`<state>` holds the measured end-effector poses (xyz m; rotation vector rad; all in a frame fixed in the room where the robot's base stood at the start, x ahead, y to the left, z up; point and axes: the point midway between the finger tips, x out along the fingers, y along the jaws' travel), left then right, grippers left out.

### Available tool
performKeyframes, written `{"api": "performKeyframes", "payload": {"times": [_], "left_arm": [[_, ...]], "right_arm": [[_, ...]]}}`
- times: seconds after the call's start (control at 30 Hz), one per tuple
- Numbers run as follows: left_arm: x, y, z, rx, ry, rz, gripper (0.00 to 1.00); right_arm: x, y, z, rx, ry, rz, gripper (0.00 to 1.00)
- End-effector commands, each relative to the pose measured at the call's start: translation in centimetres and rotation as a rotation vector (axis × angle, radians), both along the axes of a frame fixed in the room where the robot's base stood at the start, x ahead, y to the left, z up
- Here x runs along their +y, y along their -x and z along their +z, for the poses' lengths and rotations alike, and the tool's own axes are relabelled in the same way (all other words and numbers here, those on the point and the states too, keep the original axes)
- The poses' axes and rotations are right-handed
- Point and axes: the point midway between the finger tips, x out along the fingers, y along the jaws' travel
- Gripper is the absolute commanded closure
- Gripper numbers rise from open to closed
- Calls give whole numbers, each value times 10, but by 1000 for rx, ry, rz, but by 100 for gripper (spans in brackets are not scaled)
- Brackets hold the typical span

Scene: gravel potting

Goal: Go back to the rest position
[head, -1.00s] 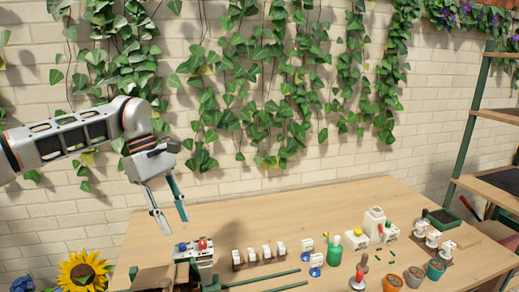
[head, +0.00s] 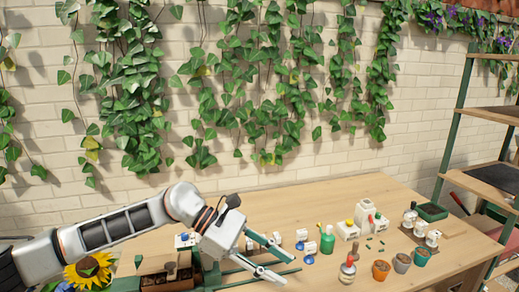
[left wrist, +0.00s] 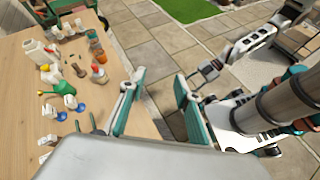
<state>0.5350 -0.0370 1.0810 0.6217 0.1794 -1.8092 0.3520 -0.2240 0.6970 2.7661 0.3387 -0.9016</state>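In the left wrist view the left gripper (left wrist: 160,74) is open with nothing between the fingers, above the paving beside the table edge. My right gripper (left wrist: 208,72) shows small in the left wrist view, out past the table over the paving. Whether its fingers are open cannot be told.
A sunflower (head: 90,268) is at lower left. A shelf (head: 485,115) stands at right.

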Motion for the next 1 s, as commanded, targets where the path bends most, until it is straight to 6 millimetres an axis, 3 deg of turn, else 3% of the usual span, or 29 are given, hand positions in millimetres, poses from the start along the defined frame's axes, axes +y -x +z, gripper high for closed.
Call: {"api": "performKeyframes", "payload": {"times": [0.03,0.1,0.2,0.33,0.43,0.57,0.67,0.83,1.0], "left_arm": [[-24,13,4,55,95,35,67],[-49,23,19,132,224,100,67],[-72,29,45,267,403,210,67],[-80,23,79,471,629,374,67],[-67,9,98,646,793,516,67],[-30,-16,106,887,995,717,67],[10,-36,96,1077,1139,882,67],[97,-55,47,1392,1372,1187,67],[187,-41,-28,1654,1579,1507,67]], "right_arm": [[0,2,-2,4,1,0,60],[0,3,-2,6,1,0,60],[0,3,-2,6,1,0,60],[0,3,-2,6,1,0,60],[0,3,-2,6,1,1,60],[0,2,-2,5,1,0,60],[0,2,-2,5,1,0,60],[0,2,-2,4,0,1,60],[0,2,-1,4,0,1,60]]}}
